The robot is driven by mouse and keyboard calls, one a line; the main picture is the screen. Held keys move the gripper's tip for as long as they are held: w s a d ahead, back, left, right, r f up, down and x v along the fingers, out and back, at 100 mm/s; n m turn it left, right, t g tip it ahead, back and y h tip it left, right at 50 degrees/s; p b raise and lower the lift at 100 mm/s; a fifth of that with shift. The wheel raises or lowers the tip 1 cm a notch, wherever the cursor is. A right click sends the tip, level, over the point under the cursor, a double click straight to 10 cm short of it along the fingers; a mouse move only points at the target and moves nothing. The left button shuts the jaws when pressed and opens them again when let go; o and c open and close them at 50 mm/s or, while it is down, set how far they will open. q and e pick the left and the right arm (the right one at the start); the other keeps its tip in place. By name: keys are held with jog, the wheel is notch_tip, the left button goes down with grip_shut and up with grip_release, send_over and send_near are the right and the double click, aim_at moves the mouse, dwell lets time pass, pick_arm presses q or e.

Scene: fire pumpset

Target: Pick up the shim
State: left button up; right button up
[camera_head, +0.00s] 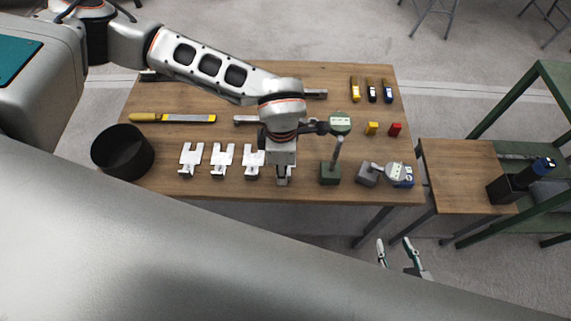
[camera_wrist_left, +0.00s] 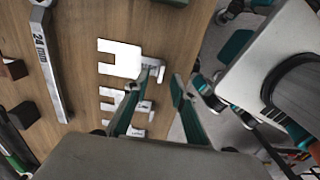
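White, fork-shaped shims stand in a row along the table's near edge. In the head view three show clearly: the left shim (camera_head: 190,158), the middle shim (camera_head: 222,158) and the right shim (camera_head: 253,160). My left gripper (camera_head: 283,181) points down just right of them and hides what lies beneath. In the left wrist view its fingers (camera_wrist_left: 165,80) are apart, with nothing seen held between them. The nearest shim (camera_wrist_left: 118,58) is beside the left fingertip; contact cannot be told. Others show below, partly behind that finger. My right gripper (camera_head: 396,247) is open and empty, off the table's front.
A black bin (camera_head: 122,153) stands at the table's left end. Dial gauges on blocks (camera_head: 330,174) stand right of my left gripper. A small side table (camera_head: 455,165) is at right.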

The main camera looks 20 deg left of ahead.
pick_arm(q)
jog(key=shift+f, duration=0.8)
jog(key=shift+d, duration=0.1)
grip_shut()
jog(key=shift+r, duration=0.1)
